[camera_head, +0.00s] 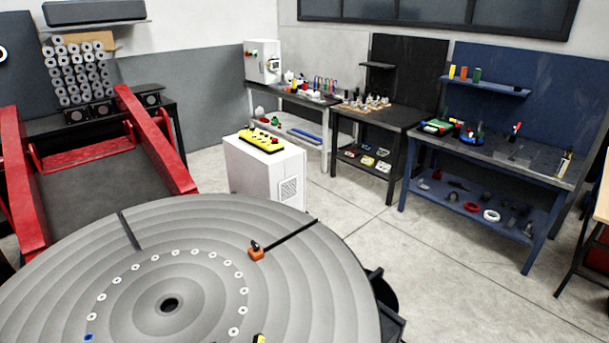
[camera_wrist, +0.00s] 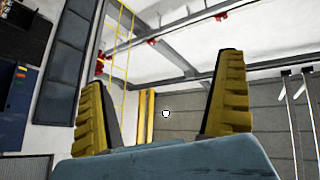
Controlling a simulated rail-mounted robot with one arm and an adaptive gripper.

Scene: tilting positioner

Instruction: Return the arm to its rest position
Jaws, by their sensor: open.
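My gripper (camera_wrist: 163,112) shows in the wrist view with its two yellow ribbed fingers spread wide apart. Nothing is between the fingers, so it is open and empty. The wrist view looks out at a wall, beams and a yellow ladder, with no work surface near the fingers. In the head view neither my gripper nor my arm shows. The round grey positioner table (camera_head: 300,285) fills the lower left of the head view. A small orange block with a dark top (camera_head: 257,252) sits on it by a radial slot.
A white control cabinet (camera_head: 265,175) with a yellow button panel stands behind the table. A red-framed machine (camera_head: 160,150) is at left. A grey bench (camera_head: 290,95), a black bench (camera_head: 380,120) and a blue bench (camera_head: 500,160) line the back. The floor (camera_head: 430,270) between is clear.

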